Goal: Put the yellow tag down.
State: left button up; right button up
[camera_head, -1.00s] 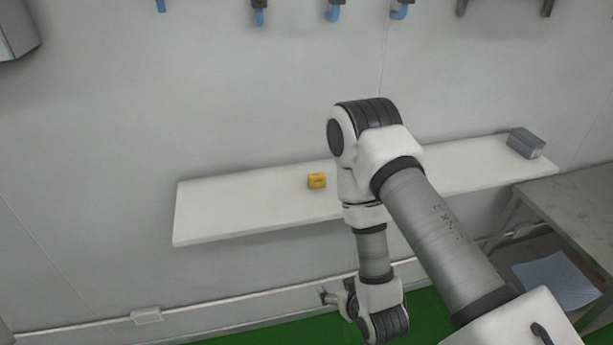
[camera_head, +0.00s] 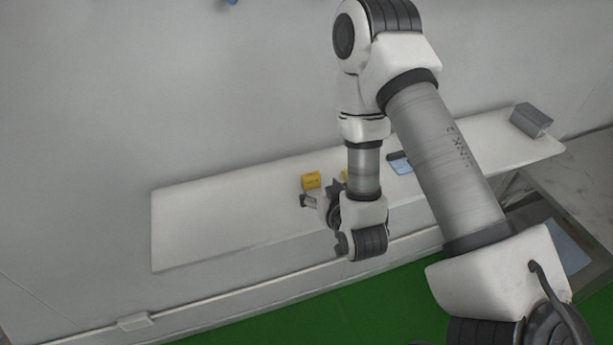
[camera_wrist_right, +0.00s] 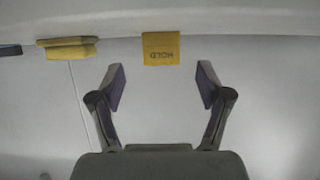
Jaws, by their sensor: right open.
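A yellow tag (camera_head: 311,180) sits on the white wall shelf (camera_head: 210,222). In the right wrist view the yellow tag (camera_wrist_right: 160,48) reads "HOLD", upside down, and lies ahead of the gap between my fingers, apart from them. My right gripper (camera_head: 312,202) is open and empty, close to the tag on its near side. Its spread fingers also show in the right wrist view (camera_wrist_right: 161,90). A second yellow piece (camera_wrist_right: 68,47) is to the left in that view; in the head view my arm mostly hides it (camera_head: 345,174). My left gripper is not in view.
A blue-topped flat item (camera_head: 400,163) lies on the shelf right of my forearm. A grey box (camera_head: 531,120) stands at the shelf's right end. The shelf's left part is clear. A wall lies behind, and green floor (camera_head: 290,310) below.

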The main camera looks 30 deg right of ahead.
aim_at(313, 180)
jog(key=shift+f+b, duration=0.35)
jog(key=shift+b, duration=0.8)
jog(key=shift+w, duration=0.3)
jog(key=x, duration=0.1)
jog(key=p+x, duration=0.1)
jog(key=x, duration=0.1)
jog(key=p+x, duration=0.1)
jog(key=shift+w+r, duration=0.2)
jog(key=shift+w, duration=0.2)
jog(key=shift+w+d+f+p, duration=0.1)
jog(key=shift+w+f+p, duration=0.05)
jog(key=shift+w+p, duration=0.15)
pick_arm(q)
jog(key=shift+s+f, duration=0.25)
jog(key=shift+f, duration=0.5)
pick_arm(e)
jog(key=shift+f, duration=0.1)
jog(key=c, duration=1.1)
